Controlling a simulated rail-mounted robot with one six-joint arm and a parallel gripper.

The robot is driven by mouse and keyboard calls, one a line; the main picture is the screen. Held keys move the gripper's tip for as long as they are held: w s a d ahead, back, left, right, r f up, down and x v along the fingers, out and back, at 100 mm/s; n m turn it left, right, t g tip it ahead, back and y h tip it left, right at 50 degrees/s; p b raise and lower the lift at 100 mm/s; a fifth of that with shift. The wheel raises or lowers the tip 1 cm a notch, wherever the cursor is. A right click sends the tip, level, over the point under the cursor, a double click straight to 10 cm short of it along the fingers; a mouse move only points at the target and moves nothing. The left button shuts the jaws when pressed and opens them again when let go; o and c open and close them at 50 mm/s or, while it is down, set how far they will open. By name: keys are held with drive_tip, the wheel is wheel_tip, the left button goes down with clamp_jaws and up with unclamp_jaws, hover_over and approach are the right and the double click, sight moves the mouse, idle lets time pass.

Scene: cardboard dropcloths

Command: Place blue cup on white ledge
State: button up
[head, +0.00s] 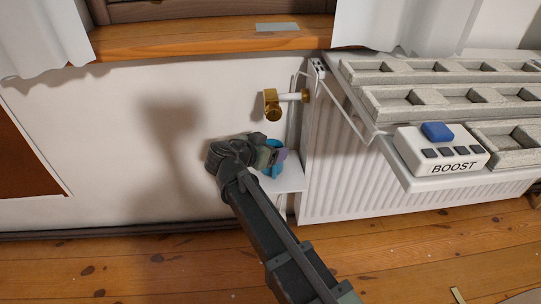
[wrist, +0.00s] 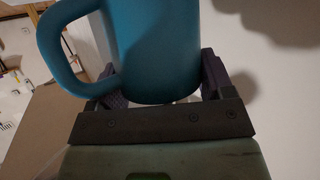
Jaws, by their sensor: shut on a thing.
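The blue cup (wrist: 160,50) is large in the wrist view, with its handle on the left. My gripper (wrist: 162,84) is shut on it, with one purple-grey finger on each side. In the head view my gripper (head: 268,156) is near the wall, left of the radiator. There the cup (head: 274,171) is mostly hidden behind it, with only small blue patches showing. A small white ledge (head: 291,183) juts out beside the radiator, just below and right of my gripper. The cup overlaps it in the picture; I cannot tell whether they touch.
A white radiator (head: 340,185) stands right of the ledge. A brass valve (head: 272,105) and white pipes are above the ledge. A white box marked BOOST (head: 440,152) and grey trays (head: 440,100) sit on the radiator. A wooden sill (head: 200,38) is above.

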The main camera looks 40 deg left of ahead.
drive_tip(key=shift+r, duration=0.1)
drive_tip(key=o, duration=0.9)
drive_tip(key=shift+o, duration=0.2)
drive_tip(key=shift+r+p, duration=0.2)
drive_tip(key=shift+p, duration=0.2)
drive_tip(key=p+v, duration=0.4)
drive_tip(key=v, duration=0.8)
drive_tip(key=shift+f, duration=0.15)
